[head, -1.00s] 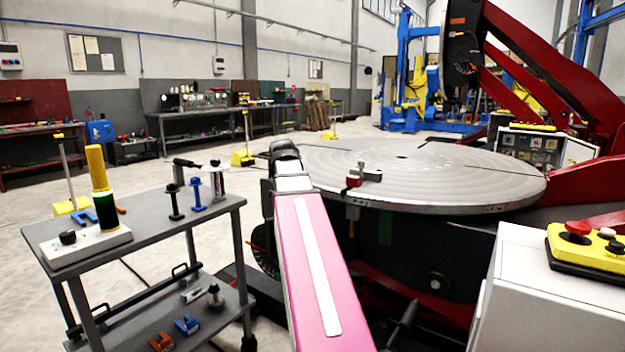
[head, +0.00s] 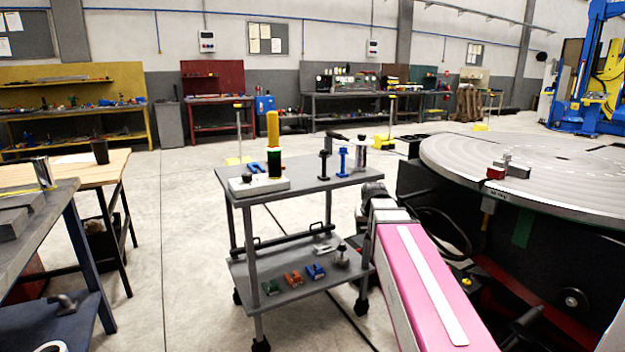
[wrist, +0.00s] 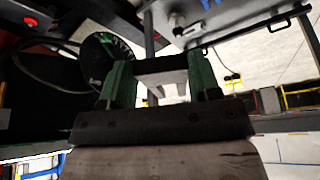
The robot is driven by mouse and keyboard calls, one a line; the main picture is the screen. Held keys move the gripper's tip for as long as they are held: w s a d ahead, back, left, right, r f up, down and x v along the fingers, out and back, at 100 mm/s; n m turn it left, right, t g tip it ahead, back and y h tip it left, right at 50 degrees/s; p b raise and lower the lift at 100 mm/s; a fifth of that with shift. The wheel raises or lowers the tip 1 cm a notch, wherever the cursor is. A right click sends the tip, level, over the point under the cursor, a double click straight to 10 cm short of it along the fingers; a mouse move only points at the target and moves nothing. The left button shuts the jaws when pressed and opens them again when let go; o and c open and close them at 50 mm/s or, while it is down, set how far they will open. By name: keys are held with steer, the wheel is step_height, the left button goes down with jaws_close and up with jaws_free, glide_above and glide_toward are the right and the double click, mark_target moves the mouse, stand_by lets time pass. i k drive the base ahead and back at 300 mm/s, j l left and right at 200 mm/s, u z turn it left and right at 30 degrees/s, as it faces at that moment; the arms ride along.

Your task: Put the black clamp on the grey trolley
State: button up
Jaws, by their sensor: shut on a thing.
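In the wrist view, my gripper (wrist: 157,72) has two green fingers shut on a dark piece, the black clamp (wrist: 165,65), which spans the gap between them. A paler grey part shows just below it. In the head view my pink arm points away from me toward the right side of the grey trolley (head: 222,202), and the gripper and clamp are hidden beyond the arm's end.
The round positioner table (head: 545,180) is right; a wooden bench (head: 60,172) is left.

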mark_target(236, 173)
steer(key=k+u, duration=0.1)
steer(key=k, duration=0.45)
steer(key=k+j+u, duration=0.1)
steer(key=k, duration=0.5)
steer(key=u, duration=1.4)
steer(key=i+l+u, duration=0.1)
steer(key=i, duration=0.3)
steer(key=i+l+u, duration=0.1)
steer(key=i+l, duration=0.15)
steer(key=i, duration=0.15)
steer(key=i+l+u, duration=0.1)
steer(key=i, duration=0.3)
steer(key=i+l, duration=0.75)
steer(key=i, duration=0.3)
